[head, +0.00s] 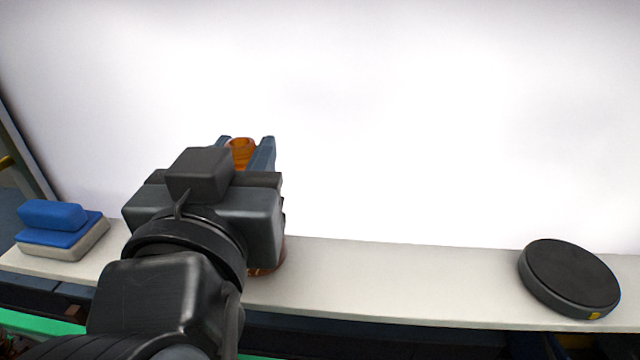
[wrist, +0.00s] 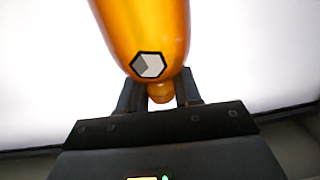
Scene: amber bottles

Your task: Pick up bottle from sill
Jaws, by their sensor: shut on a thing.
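An amber bottle (head: 241,150) stands on the pale sill (head: 390,285), left of the middle in the head view. Its neck shows between the fingers of my gripper (head: 247,150), and a bit of its lower body shows below my wrist. My arm hides most of it. In the wrist view the amber bottle (wrist: 150,30) shows its body with a grey and white hexagon mark. My gripper (wrist: 160,92) is shut on its neck there.
A blue and off-white block-like thing (head: 60,228) sits at the sill's left end. A round black disc (head: 568,276) lies at its right end. The sill between my gripper and the disc is clear. A bright white surface (head: 420,120) rises behind.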

